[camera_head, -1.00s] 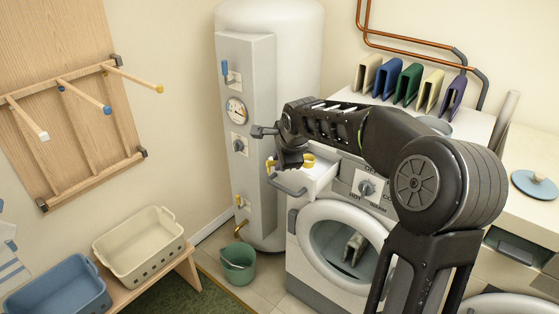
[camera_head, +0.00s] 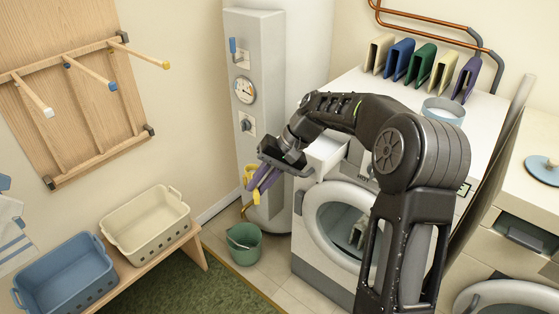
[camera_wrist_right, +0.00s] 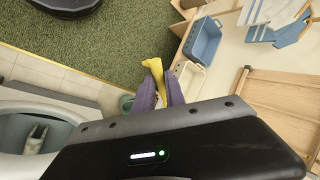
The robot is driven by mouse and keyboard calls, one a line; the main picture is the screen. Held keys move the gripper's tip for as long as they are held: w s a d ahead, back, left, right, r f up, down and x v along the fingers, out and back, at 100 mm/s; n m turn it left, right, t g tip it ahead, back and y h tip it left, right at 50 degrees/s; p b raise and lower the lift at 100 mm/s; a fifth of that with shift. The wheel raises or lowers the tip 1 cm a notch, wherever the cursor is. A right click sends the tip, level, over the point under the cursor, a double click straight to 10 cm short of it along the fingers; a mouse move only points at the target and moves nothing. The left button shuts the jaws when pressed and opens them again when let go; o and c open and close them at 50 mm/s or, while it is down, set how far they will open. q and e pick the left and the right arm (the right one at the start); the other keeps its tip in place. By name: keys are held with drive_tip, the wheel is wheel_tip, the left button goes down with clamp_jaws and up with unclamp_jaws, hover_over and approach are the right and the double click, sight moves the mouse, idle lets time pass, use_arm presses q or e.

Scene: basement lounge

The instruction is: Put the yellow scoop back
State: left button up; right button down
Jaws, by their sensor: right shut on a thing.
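The yellow scoop (camera_head: 249,175) is in my right gripper (camera_head: 262,180), in front of the white boiler's grey panel and above the green bucket. My right gripper is shut on it with its purple fingers pointing down. In the right wrist view the yellow scoop (camera_wrist_right: 156,72) sticks out between the two purple fingers (camera_wrist_right: 162,92). The fingers and gripper body hide part of it. The open white drawer (camera_head: 325,152) of the washing machine is just right of the gripper; its inside is mostly hidden. My left gripper is not in view.
A wall rack has pegs tipped white (camera_head: 48,113), blue (camera_head: 112,86) and yellow (camera_head: 166,64). A cream basket (camera_head: 150,232) and blue basket (camera_head: 65,283) stand on a wooden bench. A green bucket (camera_head: 243,254) is on the floor. The washing machine (camera_head: 318,262) stands right.

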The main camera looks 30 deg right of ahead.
drive_tip(key=s+a+f+n+g+b, duration=0.1)
drive_tip(key=a+f+n+g+b, duration=0.1)
drive_tip(key=a+f+n, duration=0.3)
drive_tip(key=a+f+g, duration=0.1)
drive_tip(key=a+f, duration=0.2)
drive_tip(key=a, duration=0.3)
drive_tip(key=shift+f+y, duration=0.25)
drive_tip(key=shift+y, duration=0.05)
drive_tip(key=shift+s, duration=0.1)
